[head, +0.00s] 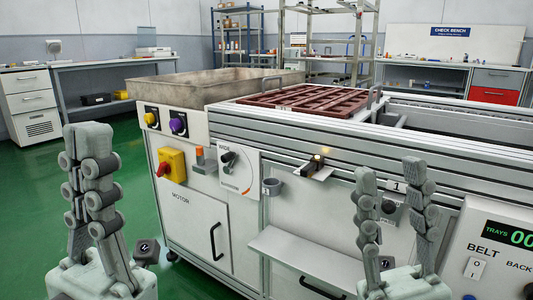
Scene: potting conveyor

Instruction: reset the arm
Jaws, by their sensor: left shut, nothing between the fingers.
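My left gripper (88,132) stands upright at the left of the head view, in front of the green floor. Its fingers are together with nothing between them. My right gripper (390,168) is upright at the lower right, in front of the conveyor's side. Its two fingers are apart and the gap between them looks empty. Neither gripper appears to hold anything. The potting conveyor (300,225) stands ahead, with a brown tray (318,101) on top.
The conveyor front carries a yellow switch with red knob (172,165), a speed dial panel (238,172), a small ledge (313,168) and a shelf (300,250). A belt control box (490,255) is at the right. Green floor (30,220) is clear at the left.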

